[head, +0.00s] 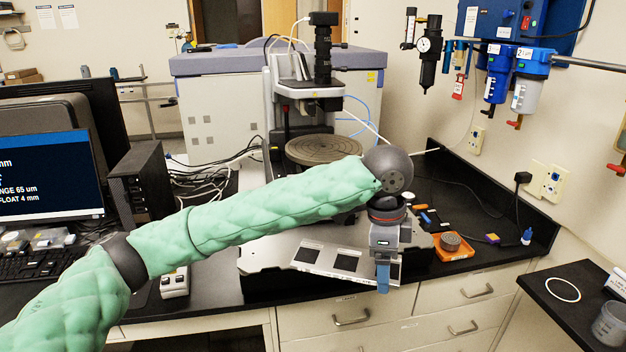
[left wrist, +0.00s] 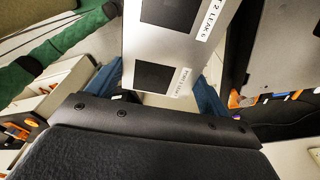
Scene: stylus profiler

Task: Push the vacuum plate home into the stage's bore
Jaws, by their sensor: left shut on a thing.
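The round grooved vacuum plate (head: 323,147) lies flat on the profiler's stage, below the measuring head. Its side rim shows; I cannot tell how deep it sits in the bore, which is hidden. My left gripper (head: 383,280) points down in front of the stage, well apart from that plate. It appears shut on a silver strip (head: 328,260) with dark squares and white labels. In the left wrist view the strip (left wrist: 190,65) runs between the blue fingers (left wrist: 160,92); one label mentions leaks. The exact contact is hidden. My right gripper is in neither view.
The profiler (head: 322,60) rises behind the stage. A silver base plate (head: 262,252) lies in front of it. An orange tray (head: 455,254) holds a round grey piece. A monitor (head: 50,165) and cables stand left.

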